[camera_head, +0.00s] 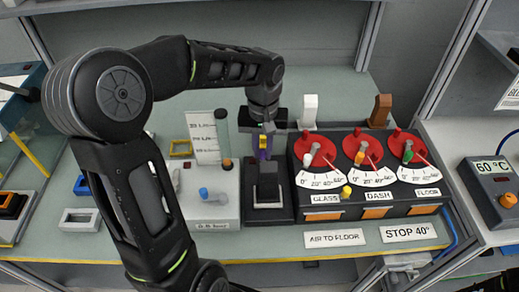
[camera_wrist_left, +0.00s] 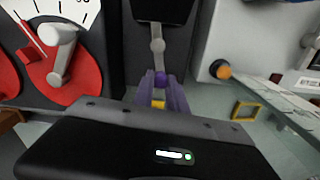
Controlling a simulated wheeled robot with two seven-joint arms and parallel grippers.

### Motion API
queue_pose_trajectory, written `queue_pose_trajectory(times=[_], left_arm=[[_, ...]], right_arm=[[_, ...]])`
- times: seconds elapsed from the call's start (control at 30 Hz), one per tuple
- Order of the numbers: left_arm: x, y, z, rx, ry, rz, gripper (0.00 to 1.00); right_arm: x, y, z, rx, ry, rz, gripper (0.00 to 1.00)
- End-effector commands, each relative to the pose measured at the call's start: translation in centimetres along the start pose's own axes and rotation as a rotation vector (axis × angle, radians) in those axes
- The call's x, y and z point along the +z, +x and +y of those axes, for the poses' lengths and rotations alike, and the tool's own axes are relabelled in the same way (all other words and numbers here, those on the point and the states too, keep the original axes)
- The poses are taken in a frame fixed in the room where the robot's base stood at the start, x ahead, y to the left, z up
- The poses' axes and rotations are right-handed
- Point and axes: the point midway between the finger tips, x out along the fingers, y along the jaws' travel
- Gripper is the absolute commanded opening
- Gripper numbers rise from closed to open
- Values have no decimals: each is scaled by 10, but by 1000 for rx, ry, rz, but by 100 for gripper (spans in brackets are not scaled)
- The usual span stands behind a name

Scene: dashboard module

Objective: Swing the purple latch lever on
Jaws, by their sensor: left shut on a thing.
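The purple latch lever (camera_wrist_left: 160,78) shows in the left wrist view as a grey rod with a purple knob, running from a black block. My left gripper (camera_wrist_left: 163,88) is shut on the knob, with purple finger parts on both sides of it. In the head view my left gripper (camera_head: 264,148) reaches down from above behind the black latch module (camera_head: 268,211). The wrist and fingers hide most of the lever there. My right gripper is not in view.
To the right stands a panel with several red dials (camera_head: 366,149). A temperature box (camera_head: 493,184) sits far right.

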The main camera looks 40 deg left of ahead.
Motion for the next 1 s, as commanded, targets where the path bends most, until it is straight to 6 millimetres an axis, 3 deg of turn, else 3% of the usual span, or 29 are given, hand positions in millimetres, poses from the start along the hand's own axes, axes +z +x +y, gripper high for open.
queue_pose_trajectory(times=[0.3,0.8,0.83,1.0], left_arm=[[-2,0,8,0,167,1,0],[-2,0,10,0,201,0,0],[-2,0,10,0,201,0,18],[-2,0,10,0,201,0,32]], right_arm=[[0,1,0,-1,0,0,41],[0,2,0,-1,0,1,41],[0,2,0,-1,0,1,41],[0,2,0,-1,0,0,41]])
